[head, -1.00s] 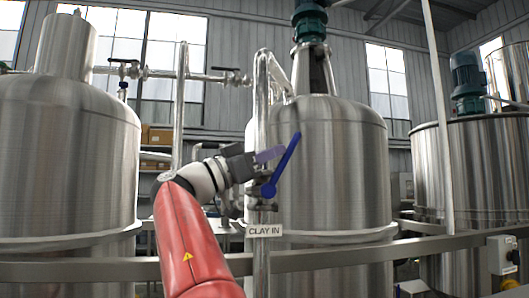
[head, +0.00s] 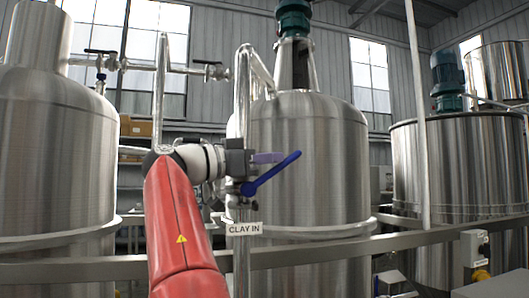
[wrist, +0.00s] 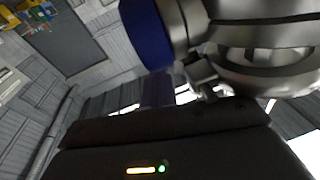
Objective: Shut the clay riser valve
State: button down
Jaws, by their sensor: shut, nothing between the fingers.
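The clay riser valve (head: 242,202) sits on the vertical pipe just above the white "CLAY IN" label (head: 245,229). Its blue lever (head: 274,170) slants up and to the right from the pivot, between upright and level. My gripper (head: 268,157) is shut and empty, its purple fingers lying level just above the lever; I cannot tell whether they touch it. In the wrist view the blue lever (wrist: 146,34) and the metal valve body (wrist: 262,55) fill the top, close beside the fingers (wrist: 157,91).
A steel tank (head: 315,150) stands right behind the riser. Another big tank (head: 50,150) is at the left, and a third (head: 455,170) at the right. A horizontal rail (head: 330,250) runs across in front. A grey control box (head: 474,247) is mounted on it at the right.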

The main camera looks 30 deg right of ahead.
jog(key=shift+d+f+y, duration=0.3)
jog(key=shift+d+y, duration=0.05)
jog(key=shift+y, duration=0.35)
dwell(0.3)
